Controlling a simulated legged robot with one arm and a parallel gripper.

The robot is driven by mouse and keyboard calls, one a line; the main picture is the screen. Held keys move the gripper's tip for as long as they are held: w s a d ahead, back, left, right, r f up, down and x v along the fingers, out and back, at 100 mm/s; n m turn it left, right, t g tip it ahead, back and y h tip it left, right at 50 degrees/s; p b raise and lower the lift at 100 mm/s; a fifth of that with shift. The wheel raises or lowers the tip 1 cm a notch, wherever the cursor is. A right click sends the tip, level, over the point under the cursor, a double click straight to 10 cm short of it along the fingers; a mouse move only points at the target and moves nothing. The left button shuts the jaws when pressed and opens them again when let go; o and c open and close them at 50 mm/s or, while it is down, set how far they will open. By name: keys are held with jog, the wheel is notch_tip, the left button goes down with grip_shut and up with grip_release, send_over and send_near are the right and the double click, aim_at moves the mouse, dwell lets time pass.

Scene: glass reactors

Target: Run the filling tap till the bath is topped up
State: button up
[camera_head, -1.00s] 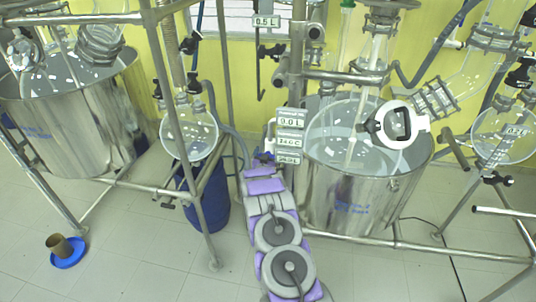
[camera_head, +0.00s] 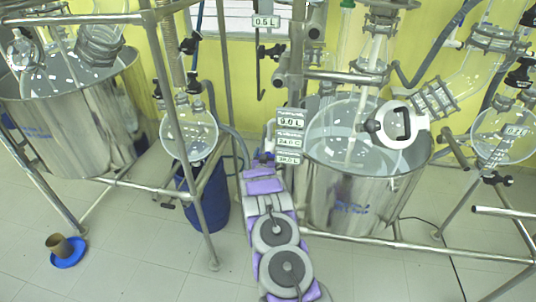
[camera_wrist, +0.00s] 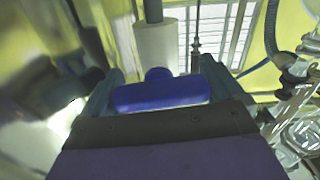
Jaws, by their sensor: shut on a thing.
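A steel bath (camera_head: 350,195) with a round glass flask in it stands right of centre in the head view. In the wrist view the blue tap handle (camera_wrist: 160,95) sits between the fingers of my gripper (camera_wrist: 158,82). The gripper is shut on it. A pale cylinder (camera_wrist: 157,45) stands just behind the handle. In the head view my gripper (camera_head: 263,157) is at the left side of the bath, small and partly hidden by my arm. Readout labels (camera_head: 290,135) hang beside the bath's rim. Their small digits are hard to read. The water level is unclear.
A second steel bath (camera_head: 70,125) stands at left. Metal frame bars (camera_head: 205,215) stand between the baths. A blue drum (camera_head: 208,195) is behind them. A brown cup on a blue dish (camera_head: 68,258) is on the floor at left.

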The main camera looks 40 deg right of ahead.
jog(key=shift+w+a+n+p, duration=0.1)
jog(key=shift+n+p, duration=0.6)
jog(key=shift+n, duration=1.8)
jog(key=shift+f, duration=0.1)
jog(key=o, duration=0.7)
jog(key=shift+a, duration=0.1)
jog(key=v, duration=1.7)
jog(key=shift+a, duration=0.1)
